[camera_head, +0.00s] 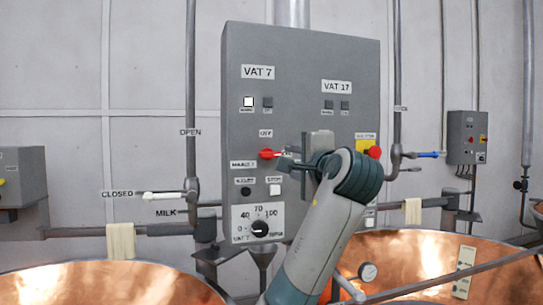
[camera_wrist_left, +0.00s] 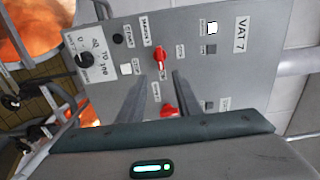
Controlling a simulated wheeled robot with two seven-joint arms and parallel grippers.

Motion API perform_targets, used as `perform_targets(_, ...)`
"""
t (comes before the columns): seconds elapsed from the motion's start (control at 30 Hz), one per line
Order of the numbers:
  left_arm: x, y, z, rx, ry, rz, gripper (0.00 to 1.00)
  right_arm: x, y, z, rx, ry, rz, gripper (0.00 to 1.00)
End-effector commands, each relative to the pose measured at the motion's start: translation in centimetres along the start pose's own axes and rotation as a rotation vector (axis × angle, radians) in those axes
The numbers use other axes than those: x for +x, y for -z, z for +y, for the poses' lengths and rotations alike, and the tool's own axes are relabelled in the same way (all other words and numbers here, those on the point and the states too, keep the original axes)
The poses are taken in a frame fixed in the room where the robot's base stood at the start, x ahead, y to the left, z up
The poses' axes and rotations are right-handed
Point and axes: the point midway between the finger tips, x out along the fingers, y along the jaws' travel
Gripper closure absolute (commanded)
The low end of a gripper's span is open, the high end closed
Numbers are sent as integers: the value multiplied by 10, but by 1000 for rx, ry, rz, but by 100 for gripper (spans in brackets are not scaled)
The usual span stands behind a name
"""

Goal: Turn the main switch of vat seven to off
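The grey panel (camera_head: 300,60) has a VAT 7 label (camera_head: 257,72) at its upper left. Below it is a red switch handle (camera_head: 268,154) under an OFF label (camera_head: 265,133). The handle lies horizontal, with its narrow end to the left, towards a label that I cannot read surely. In the left wrist view, turned on its side, the red handle (camera_wrist_left: 159,59) shows just beyond my open fingers. My left gripper (camera_head: 284,162) is right of the handle in the head view, and its fingers (camera_wrist_left: 158,82) are apart and empty. Contact cannot be told. My right gripper is not in view.
A red button on yellow (camera_head: 374,152) sits on the panel's right, under VAT 17 (camera_head: 337,87). Buttons and a dial (camera_head: 258,228) are below the switch. Copper vats (camera_head: 100,283) stand in front. Pipes with a white lever (camera_head: 163,196) and a blue lever (camera_head: 430,154) flank the panel.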

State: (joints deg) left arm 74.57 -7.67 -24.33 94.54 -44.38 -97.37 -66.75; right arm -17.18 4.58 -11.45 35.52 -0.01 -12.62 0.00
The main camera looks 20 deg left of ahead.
Motion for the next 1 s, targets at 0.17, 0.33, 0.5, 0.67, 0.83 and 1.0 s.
perform_targets(0.17,18,-1,-2,1,-2,-2,69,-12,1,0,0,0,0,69)
perform_targets(0.33,44,-1,-4,3,-2,-3,69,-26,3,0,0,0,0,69)
perform_targets(0.5,75,-1,-4,3,-2,-3,69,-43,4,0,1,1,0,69)
perform_targets(0.67,104,-1,-4,3,-3,-3,69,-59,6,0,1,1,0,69)
perform_targets(0.83,133,-1,-4,3,-2,-3,69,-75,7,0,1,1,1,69)
perform_targets(1.0,155,0,-3,1,-2,-1,69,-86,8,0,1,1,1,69)
